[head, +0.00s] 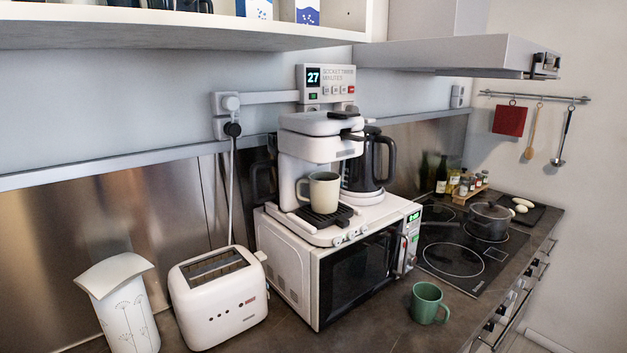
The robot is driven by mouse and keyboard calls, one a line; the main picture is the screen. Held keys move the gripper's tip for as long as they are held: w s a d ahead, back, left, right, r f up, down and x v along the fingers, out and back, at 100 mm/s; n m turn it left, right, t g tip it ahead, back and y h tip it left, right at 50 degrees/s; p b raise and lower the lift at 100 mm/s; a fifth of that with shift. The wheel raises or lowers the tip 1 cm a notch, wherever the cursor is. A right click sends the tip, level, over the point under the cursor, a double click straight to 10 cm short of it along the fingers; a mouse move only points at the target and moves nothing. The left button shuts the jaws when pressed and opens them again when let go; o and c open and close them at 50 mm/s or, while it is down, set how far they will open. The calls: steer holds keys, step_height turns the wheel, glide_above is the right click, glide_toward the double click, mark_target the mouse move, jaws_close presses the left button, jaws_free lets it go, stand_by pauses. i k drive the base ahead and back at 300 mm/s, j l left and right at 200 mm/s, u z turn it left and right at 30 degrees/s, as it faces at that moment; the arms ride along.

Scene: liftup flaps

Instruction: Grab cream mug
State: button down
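The cream mug (324,191) stands upright on the dark drip tray of the white coffee machine (291,165). The machine sits on top of a white microwave (290,271). The mug's handle points to the left, and the brewing head is just above its rim. My gripper is not in view.
A black kettle (379,160) stands close to the right of the mug. A green mug (427,302) is on the counter in front of the microwave. A white toaster (220,297) and a white canister (122,308) are at left. An upper shelf (190,32) overhangs the counter.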

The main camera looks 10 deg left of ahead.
mark_target(324, 186)
steer(key=i+l+u, duration=0.2)
steer(key=u, duration=0.15)
steer(key=i+l+u, duration=0.3)
steer(key=l, duration=0.15)
steer(key=l+u, duration=0.35)
